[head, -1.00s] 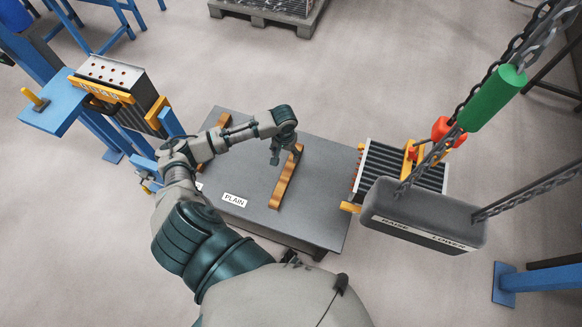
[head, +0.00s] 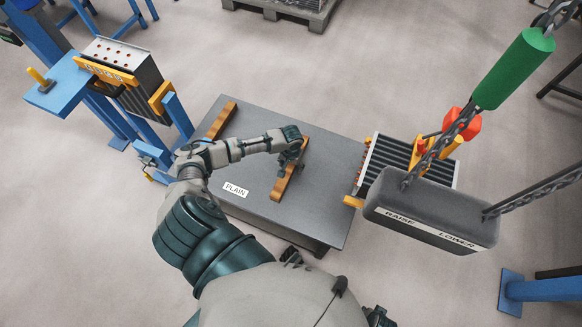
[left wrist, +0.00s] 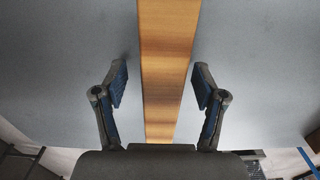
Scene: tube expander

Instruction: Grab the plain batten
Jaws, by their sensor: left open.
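Two wooden battens lie on the grey table (head: 262,215), with a white PLAIN label (head: 235,190) near its front edge. The right batten (head: 283,184) lies under my left gripper (head: 290,163). The other batten (head: 221,120) is at the table's left, partly behind my arm. In the left wrist view the right batten (left wrist: 168,40) runs between the two fingers of my left gripper (left wrist: 160,80). The fingers are open, one on each side, with a gap to the wood. Contact is not visible. My right gripper is not in view.
A grey RAISE/LOWER box (head: 430,212) hangs on chains at the right, beside a finned block (head: 400,160) with orange parts. A blue stand (head: 60,88) holds another block (head: 122,70) at the left. A pallet (head: 290,8) is at the back.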

